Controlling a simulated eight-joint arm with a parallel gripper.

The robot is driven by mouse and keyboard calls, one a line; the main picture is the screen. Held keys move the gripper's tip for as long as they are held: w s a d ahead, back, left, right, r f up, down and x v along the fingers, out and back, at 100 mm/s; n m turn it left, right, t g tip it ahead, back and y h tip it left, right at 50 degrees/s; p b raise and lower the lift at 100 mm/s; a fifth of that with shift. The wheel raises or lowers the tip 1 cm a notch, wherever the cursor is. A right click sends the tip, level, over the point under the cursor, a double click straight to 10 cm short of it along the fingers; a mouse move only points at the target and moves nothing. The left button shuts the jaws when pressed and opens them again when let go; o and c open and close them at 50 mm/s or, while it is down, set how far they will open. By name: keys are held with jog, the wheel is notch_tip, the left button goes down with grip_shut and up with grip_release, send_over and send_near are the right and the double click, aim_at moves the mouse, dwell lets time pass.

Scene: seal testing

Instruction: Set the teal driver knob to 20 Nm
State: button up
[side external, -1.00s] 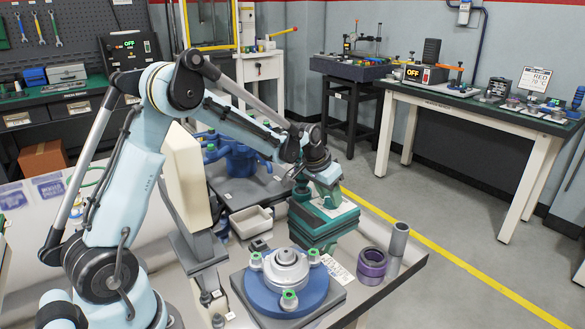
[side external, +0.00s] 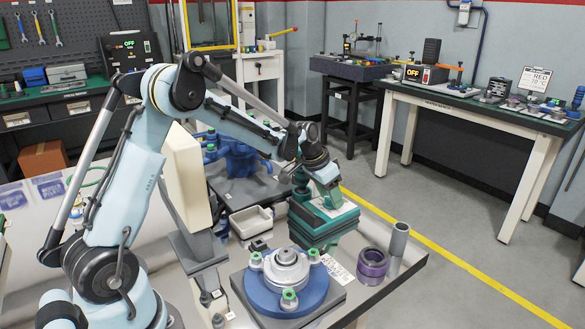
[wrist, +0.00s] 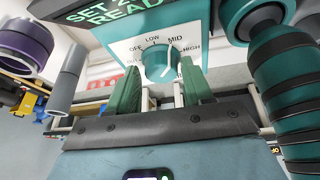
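The teal knob (wrist: 157,68) is on a white dial panel marked OFF, LOW, MID and HIGH in the wrist view. Its white pointer line leans toward MID. A screen (wrist: 100,12) above it shows green text, "SET 2" and "READ", cut off by the frame edge. My gripper (wrist: 159,72) is open, with one green finger on each side of the knob and a gap showing on both sides. I cannot tell how far the fingertips are from the panel. In the side view the gripper (side external: 330,192) is at the teal unit (side external: 322,228); the arm end hides the knob there.
A blue round fixture (side external: 287,290) with green-capped posts stands in front of the teal unit. Purple rings (side external: 372,264) and a grey tube (side external: 398,240) stand to its right. A white tray (side external: 251,222) is left. In the wrist view a ribbed teal cylinder (wrist: 280,85) stands close on the right.

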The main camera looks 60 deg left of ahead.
jog(key=shift+o, duration=0.6)
jog(key=shift+a, duration=0.1)
jog(key=v, duration=1.2)
jog(key=shift+s, duration=0.1)
jog(key=s+d+t, duration=0.1)
jog(key=s+d, duration=0.3)
jog(key=s, duration=0.1)
jog(key=s+d+f+t, duration=0.1)
jog(key=s+d, duration=0.3)
jog(key=s, duration=0.2)
jog(key=s+d+n+y, duration=0.1)
jog(key=s+d, duration=0.3)
jog(key=s, duration=0.2)
jog(key=shift+s+d+f+t, duration=0.2)
jog(key=shift+f+t, duration=0.1)
jog(key=shift+t, duration=0.1)
jog(key=shift+o, duration=0.8)
